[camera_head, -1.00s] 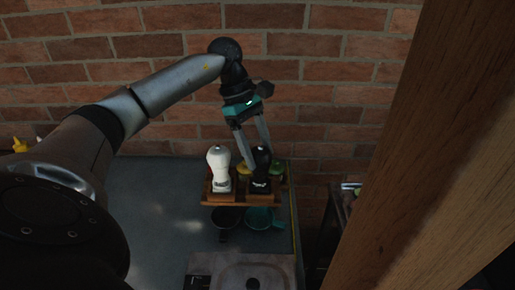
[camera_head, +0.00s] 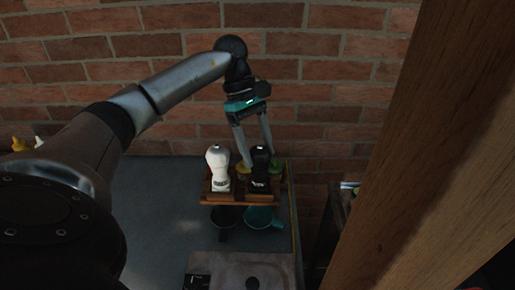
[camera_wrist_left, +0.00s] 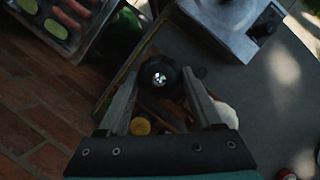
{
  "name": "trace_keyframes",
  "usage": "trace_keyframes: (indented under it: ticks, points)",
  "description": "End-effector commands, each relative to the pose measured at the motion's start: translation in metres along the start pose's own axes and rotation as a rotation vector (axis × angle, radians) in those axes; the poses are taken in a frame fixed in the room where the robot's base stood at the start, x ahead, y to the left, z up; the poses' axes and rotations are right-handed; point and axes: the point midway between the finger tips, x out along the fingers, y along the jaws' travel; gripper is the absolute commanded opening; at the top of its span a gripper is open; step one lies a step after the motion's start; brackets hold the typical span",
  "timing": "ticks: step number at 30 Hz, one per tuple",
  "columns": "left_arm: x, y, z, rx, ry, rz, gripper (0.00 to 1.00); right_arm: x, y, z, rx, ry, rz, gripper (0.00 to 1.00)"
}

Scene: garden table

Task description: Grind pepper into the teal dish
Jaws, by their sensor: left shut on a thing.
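The black mill (camera_head: 261,170) stands upright in a wooden rack (camera_head: 237,199), beside a white mill (camera_head: 218,168) to its left. My left gripper (camera_head: 258,160) reaches down from behind and is shut on the black mill's top. In the left wrist view the black mill (camera_wrist_left: 160,76) sits between the two fingers. The teal dish (camera_head: 263,218) is on the table just in front of the rack, with a dark dish (camera_head: 224,217) to its left. The dishes' insides are partly in shadow. My right gripper is not seen.
A grey boxy appliance (camera_head: 240,268) stands at the table's front. Yellow-lidded (camera_wrist_left: 140,126) jars sit behind the mills. A thick wooden post (camera_head: 430,150) blocks the right side; a brick wall is behind. The table's left middle is clear.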

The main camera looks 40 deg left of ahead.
Motion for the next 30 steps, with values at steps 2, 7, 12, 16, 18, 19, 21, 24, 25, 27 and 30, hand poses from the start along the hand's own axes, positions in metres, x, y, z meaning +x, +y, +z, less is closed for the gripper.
trace_keyframes:
  ticks: [2,7,12,16,18,19,21,24,25,27,30]
  points:
    - [0.002,-0.001,0.0,-0.001,0.0,-0.005,0.11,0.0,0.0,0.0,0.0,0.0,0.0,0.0]
    - [0.002,-0.001,0.0,-0.001,0.0,-0.004,0.83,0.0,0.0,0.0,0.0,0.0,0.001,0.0]
    - [0.001,0.0,0.0,-0.001,0.0,-0.002,0.97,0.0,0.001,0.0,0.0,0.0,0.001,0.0]
    - [0.001,0.0,0.0,-0.001,0.0,-0.001,0.97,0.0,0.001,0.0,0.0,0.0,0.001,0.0]
    - [0.0,0.0,0.0,-0.001,0.0,-0.001,0.97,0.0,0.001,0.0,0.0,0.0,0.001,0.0]
    - [-0.001,0.0,0.0,-0.001,0.0,0.0,0.97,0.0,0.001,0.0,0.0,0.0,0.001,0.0]
    - [-0.004,0.0,0.0,-0.001,0.001,0.001,0.97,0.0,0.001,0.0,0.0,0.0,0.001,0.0]
    - [-0.015,0.001,0.0,-0.002,0.001,0.003,0.97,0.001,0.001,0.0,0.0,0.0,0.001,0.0]
    - [-0.02,0.001,0.0,-0.001,0.001,0.004,0.97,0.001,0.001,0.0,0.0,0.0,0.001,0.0]
    - [-0.032,0.001,0.0,-0.001,0.001,0.005,0.97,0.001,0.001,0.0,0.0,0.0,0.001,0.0]
    - [-0.052,0.001,0.0,-0.001,0.001,0.005,0.97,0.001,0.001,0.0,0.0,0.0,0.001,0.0]
